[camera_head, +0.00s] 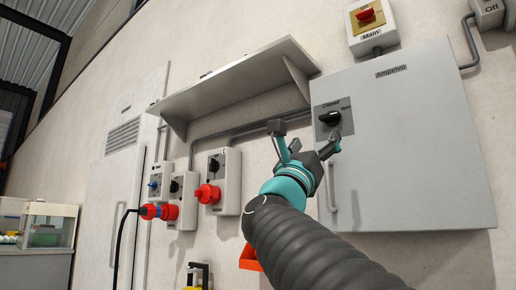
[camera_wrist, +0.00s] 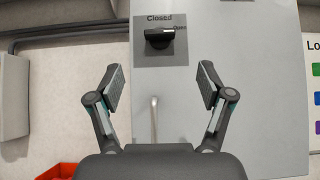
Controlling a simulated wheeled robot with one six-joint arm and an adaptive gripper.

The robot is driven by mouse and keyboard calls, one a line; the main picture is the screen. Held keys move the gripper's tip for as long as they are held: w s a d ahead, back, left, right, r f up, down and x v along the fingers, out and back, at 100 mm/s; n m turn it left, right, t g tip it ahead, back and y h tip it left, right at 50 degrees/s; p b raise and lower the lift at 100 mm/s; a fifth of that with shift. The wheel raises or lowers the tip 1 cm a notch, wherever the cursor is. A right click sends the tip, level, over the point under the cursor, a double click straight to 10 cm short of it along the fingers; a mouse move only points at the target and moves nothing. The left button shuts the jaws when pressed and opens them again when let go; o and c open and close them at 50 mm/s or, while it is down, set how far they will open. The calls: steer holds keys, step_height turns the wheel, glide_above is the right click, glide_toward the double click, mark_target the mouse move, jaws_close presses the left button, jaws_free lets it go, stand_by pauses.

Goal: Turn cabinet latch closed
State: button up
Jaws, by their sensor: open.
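The grey cabinet (camera_head: 425,150) hangs on the wall at the right, with its door shut against the body. Its black latch knob (camera_head: 330,118) sits on a dark plate near the door's upper left corner. "Closed" is printed above the knob and "Open" to its right. In the wrist view the knob (camera_wrist: 160,39) lies at top centre, its handle pointing right, roughly sideways. My gripper (camera_head: 306,133) is open and empty, just in front of and below the latch. In the wrist view the fingers (camera_wrist: 161,86) are spread wide, with the knob beyond and above them, not between them.
A vertical door handle (camera_head: 331,187) is below the latch. A grey shelf (camera_head: 235,85) juts out to the left above my gripper. Switch boxes with red plugs (camera_head: 207,193) are on the wall further left. A "Main" switch (camera_head: 370,20) is above the cabinet.

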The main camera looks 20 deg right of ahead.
mark_target(328, 117)
steer(key=p+x, duration=0.3)
steer(key=x, duration=0.8)
steer(key=shift+w+d+r+p, duration=0.1)
steer(key=shift+d+r+p, duration=0.05)
steer(key=shift+p, duration=0.25)
steer(key=shift+c, duration=0.2)
steer(key=c, duration=1.1)
